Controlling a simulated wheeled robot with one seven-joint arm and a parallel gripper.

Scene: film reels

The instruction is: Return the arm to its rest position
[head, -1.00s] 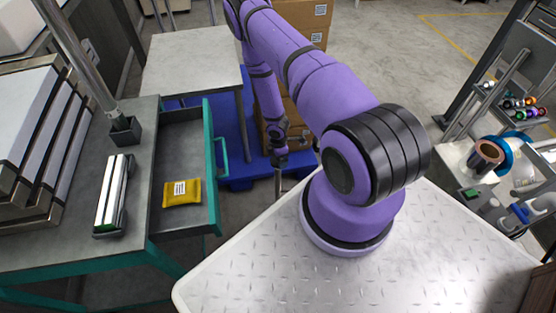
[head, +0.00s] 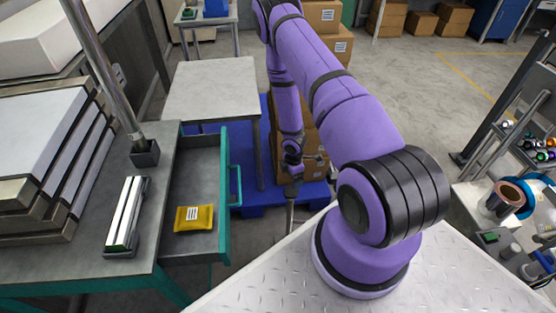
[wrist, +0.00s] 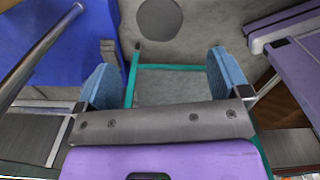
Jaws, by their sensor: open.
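My purple arm reaches from its base on the metal deck up and away, then folds down at the elbow. My gripper (head: 290,210) hangs low at the end of it in the head view, between the open drawer (head: 197,248) and my deck, in front of the blue pallet. It is small there and its fingers are hard to make out. In the wrist view my gripper (wrist: 166,78) shows two blue finger pads wide apart with nothing between them. Grey floor and a teal bar lie beyond the pads.
A yellow packet (head: 194,218) lies in the drawer of the teal-framed bench. A grey table (head: 212,88) and a blue pallet (head: 246,204) with cardboard boxes stand beyond. A rack with reels (head: 506,198) is at right. Open floor lies at the back right.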

